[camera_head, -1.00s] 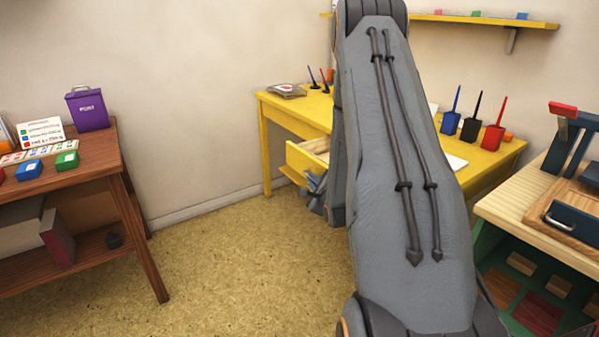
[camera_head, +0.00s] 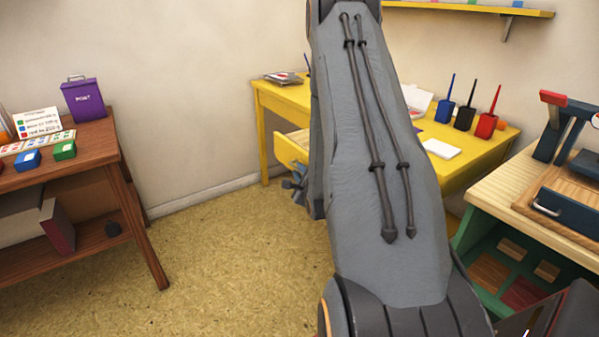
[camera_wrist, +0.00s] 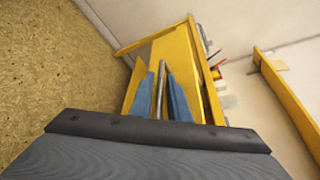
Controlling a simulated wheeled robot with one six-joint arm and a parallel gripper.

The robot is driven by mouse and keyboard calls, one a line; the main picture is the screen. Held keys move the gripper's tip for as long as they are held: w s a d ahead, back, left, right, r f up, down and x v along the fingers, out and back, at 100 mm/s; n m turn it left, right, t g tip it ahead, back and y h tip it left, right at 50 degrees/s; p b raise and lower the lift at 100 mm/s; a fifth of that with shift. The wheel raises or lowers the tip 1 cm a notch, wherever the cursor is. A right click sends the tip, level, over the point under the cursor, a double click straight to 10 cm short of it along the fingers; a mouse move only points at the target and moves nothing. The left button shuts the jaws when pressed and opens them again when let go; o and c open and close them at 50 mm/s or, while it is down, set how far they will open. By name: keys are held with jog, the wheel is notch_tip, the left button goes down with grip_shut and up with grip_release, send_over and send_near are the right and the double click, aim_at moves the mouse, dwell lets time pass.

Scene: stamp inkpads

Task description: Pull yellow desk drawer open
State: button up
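The yellow desk (camera_head: 345,105) stands against the back wall. Its yellow drawer (camera_head: 287,150) sticks out at the desk's left part, with some of the pale inside showing over its front. My gripper (camera_head: 294,186) is at the drawer front, partly hidden by my arm. In the wrist view, the blue fingers of my gripper (camera_wrist: 161,90) lie on either side of a metal bar handle (camera_wrist: 163,70) and look closed around it. The yellow drawer front (camera_wrist: 186,70) lies behind the handle.
A brown wooden shelf table (camera_head: 100,150) with stamp pads and a purple post box (camera_head: 83,100) stands at left. A workbench (camera_head: 485,205) stands at right. Open floor (camera_head: 220,250) lies between. A yellow wall shelf (camera_head: 450,10) hangs above the desk.

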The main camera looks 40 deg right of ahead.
jog(key=shift+s, duration=0.1)
jog(key=v, duration=0.7)
jog(key=shift+s, duration=0.3)
jog(key=shift+a, duration=0.1)
